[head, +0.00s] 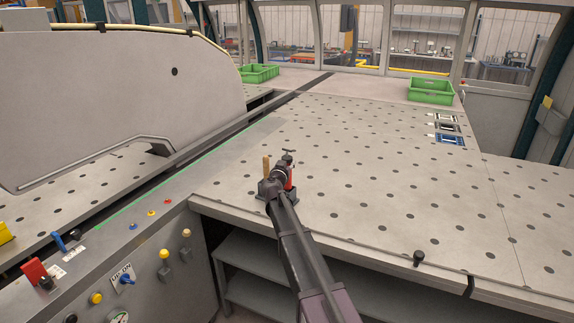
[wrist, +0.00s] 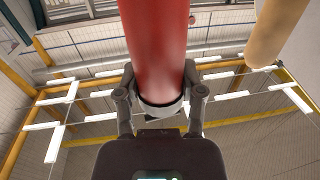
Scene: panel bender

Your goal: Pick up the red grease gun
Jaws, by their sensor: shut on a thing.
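The red grease gun (wrist: 157,45) fills the top middle of the wrist view as a red cylinder with a pale grey ring at its near end. My gripper (wrist: 160,103) has a finger on each side of that end and is shut on it. In the head view a little of the red grease gun (head: 289,179) shows beside the end of my arm, near the front edge of the perforated table. My arm hides most of it there. I cannot tell whether it touches the table.
A tan upright handle (head: 266,164) stands close on the left of the gun; it also shows in the wrist view (wrist: 277,30). Green crates (head: 431,91) (head: 259,73) stand at the back. A black knob (head: 418,257) is at the front edge. The table's middle is clear.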

